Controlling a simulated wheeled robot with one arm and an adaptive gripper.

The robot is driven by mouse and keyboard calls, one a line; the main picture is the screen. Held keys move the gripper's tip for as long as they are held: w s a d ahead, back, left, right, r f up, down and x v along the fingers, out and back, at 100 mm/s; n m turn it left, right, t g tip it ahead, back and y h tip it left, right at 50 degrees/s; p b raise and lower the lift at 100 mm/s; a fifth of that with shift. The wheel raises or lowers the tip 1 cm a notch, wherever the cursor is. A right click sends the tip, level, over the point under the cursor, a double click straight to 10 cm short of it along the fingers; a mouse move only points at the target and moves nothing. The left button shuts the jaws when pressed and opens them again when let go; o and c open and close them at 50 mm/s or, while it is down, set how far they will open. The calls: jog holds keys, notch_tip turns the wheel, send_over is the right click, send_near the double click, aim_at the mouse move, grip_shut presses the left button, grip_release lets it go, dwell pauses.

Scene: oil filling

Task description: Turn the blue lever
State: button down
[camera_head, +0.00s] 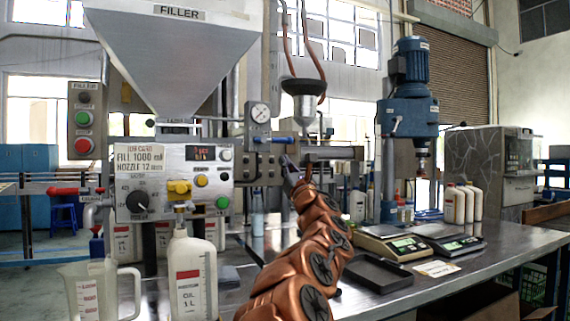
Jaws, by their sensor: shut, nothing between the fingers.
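The blue lever (274,140) lies roughly horizontal on the plate under the round pressure gauge (260,112), right of the filler's control panel. My copper-coloured arm reaches up from the bottom middle. My gripper (287,161) is at its far end, just below the right part of the lever in the picture. The gripper is small here and seen from behind; its fingers look closed and empty. I cannot tell whether it touches the lever.
The filler hopper (180,50) and control panel (180,178) stand left. An oil bottle (193,280) and a clear jug (92,290) stand in front. Scales (392,243), a black tray (377,273) and a blue drill press (410,120) are right. A red lever (66,191) is far left.

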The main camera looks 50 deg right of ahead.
jog(key=p+v, duration=0.1)
jog(key=v, duration=0.8)
jog(key=shift+s+a+f, duration=0.2)
jog(key=shift+s, duration=0.1)
